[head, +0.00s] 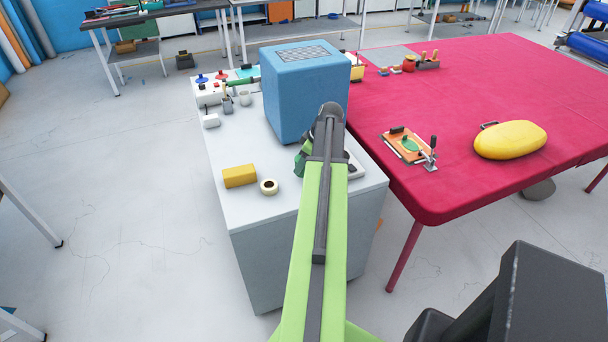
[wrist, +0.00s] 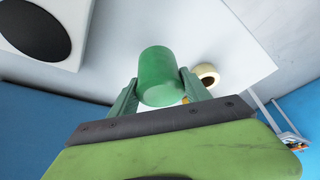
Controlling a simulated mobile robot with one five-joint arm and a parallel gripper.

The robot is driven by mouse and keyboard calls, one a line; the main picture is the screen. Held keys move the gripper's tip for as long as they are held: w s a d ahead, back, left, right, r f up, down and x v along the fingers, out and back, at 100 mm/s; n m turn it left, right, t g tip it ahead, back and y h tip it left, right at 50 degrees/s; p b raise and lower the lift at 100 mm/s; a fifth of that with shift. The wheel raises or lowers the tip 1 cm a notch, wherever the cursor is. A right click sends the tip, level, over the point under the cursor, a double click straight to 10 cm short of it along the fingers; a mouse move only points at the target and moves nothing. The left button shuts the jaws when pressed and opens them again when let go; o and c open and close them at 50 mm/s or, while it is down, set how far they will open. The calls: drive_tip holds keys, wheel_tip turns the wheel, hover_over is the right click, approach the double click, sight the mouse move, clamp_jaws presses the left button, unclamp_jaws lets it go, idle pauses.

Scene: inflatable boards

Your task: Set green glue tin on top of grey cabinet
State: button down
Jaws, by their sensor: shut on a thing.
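My gripper (wrist: 158,88) is shut on the green glue tin (wrist: 161,70), a plain green cylinder with one finger on each side in the wrist view. In the head view my gripper (head: 302,160) is over the grey cabinet (head: 215,180), in front of the blue box, and my arm mostly hides the tin. The cabinet has a pale flat top, and its top also shows behind the tin in the wrist view (wrist: 235,50). I cannot tell whether the tin touches the top or hangs above it.
A blue box (head: 305,95), a yellow block (head: 240,176) and a tape roll (head: 268,187) stand on the cabinet. Small tools crowd its far left end. Its front left corner is bare. A red-covered table (head: 470,110) with a yellow inflatable (head: 510,140) adjoins on the right.

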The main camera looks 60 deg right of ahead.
sight(303, 170)
wheel_tip(303, 170, down, 4)
drive_tip(key=b, duration=0.4)
drive_tip(key=shift+f, duration=0.2)
drive_tip(key=shift+r, duration=0.25)
drive_tip(key=shift+f, duration=0.2)
drive_tip(key=c, duration=0.5)
unclamp_jaws()
drive_tip(key=shift+r, duration=0.1)
drive_tip(key=p+v, duration=1.1)
drive_tip(key=v, duration=0.1)
drive_tip(key=shift+r, duration=0.1)
